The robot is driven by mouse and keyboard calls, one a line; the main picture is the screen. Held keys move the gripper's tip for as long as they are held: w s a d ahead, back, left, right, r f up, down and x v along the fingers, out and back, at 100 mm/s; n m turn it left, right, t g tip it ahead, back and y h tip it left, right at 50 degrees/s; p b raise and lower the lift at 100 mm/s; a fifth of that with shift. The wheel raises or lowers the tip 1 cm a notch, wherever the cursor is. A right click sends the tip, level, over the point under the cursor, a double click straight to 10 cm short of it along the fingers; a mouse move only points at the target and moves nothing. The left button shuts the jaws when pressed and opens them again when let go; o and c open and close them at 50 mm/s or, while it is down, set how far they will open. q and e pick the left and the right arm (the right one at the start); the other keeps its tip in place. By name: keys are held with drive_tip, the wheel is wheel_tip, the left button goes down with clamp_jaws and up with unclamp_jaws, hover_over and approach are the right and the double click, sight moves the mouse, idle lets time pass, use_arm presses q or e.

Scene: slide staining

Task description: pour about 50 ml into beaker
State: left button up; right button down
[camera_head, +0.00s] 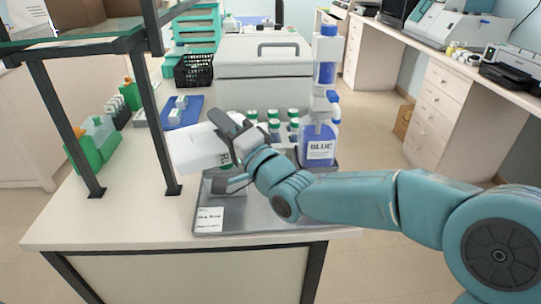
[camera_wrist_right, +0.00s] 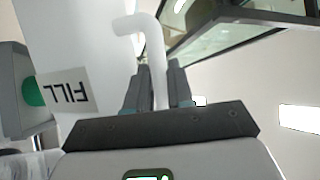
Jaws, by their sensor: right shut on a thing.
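My right gripper (camera_head: 229,154) is shut on the handle of a white jug (camera_head: 193,148). It holds the jug tilted, apparently above the left part of the metal tray (camera_head: 268,218). In the right wrist view, the fingers (camera_wrist_right: 160,82) close on the white handle (camera_wrist_right: 153,48), and the jug (camera_wrist_right: 85,42) carries a FILL label (camera_wrist_right: 68,91). The jug's contents are hidden. I cannot make out a beaker; the arm and jug cover part of the tray. My left gripper is not in view.
A bottle of blue liquid labelled BLUE (camera_head: 318,150) stands at the tray's right. Several green-capped bottles (camera_head: 292,115) stand behind my gripper. A dark-legged shelf (camera_head: 160,135) stands close left of the jug. A printed card (camera_head: 209,220) lies at the tray's front left.

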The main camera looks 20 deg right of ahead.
drive_tip(key=shift+f+b, duration=0.15)
drive_tip(key=shift+b, duration=0.35)
drive_tip(key=shift+s+f+m+t+b, duration=0.15)
drive_tip(key=shift+m+t+b, duration=0.15)
drive_tip(key=shift+m+b, duration=0.25)
drive_tip(key=shift+r+m+t+b, duration=0.2)
drive_tip(key=shift+m+t+b, duration=0.1)
drive_tip(key=shift+m, duration=0.05)
idle(1.4)
